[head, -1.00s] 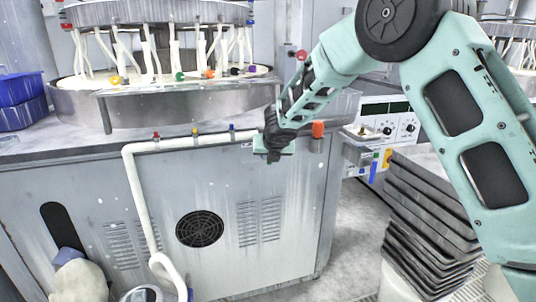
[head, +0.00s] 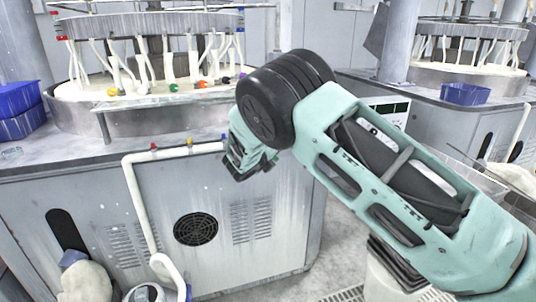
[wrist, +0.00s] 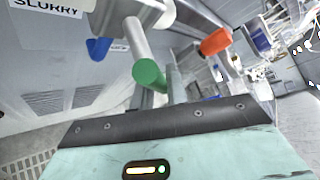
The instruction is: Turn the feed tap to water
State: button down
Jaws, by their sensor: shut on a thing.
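The feed tap's lever (wrist: 146,52) shows in the wrist view as a pale grey bar with a green end (wrist: 149,75). My gripper (wrist: 158,88) is shut on this lever, close to the green end. A label reading SLURRY (wrist: 45,8) is on the cabinet at the upper left of that view; no water label is readable. In the head view my gripper (head: 250,166) is at the cabinet's upper front, right of the white pipe (head: 135,190). My arm hides the tap there.
A blue tap handle (wrist: 98,48) is left of the lever and an orange-red handle (wrist: 215,41) is right of it. The polishing machine's basin (head: 75,118) stands on the cabinet (head: 95,225). A blue bin (head: 20,120) is at the left.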

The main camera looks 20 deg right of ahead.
jog(key=r+n+h+p, duration=0.1)
jog(key=d+n+t+h, duration=0.1)
jog(key=h, duration=0.1)
jog(key=shift+r+n+t+p, duration=0.3)
jog(key=shift+r+p, duration=0.05)
jog(key=shift+p, duration=0.05)
jog(key=shift+d+r+n+t+h, duration=0.1)
jog(key=shift+r+n+t+h, duration=0.6)
jog(key=shift+n, duration=0.4)
jog(key=c, duration=1.4)
grip_release()
jog(key=shift+f+t, duration=0.1)
jog(key=shift+t, duration=0.2)
jog(key=b+v, duration=0.1)
jog(key=v, duration=1.6)
jog(key=shift+a+b, duration=0.25)
jog(key=shift+b, duration=0.05)
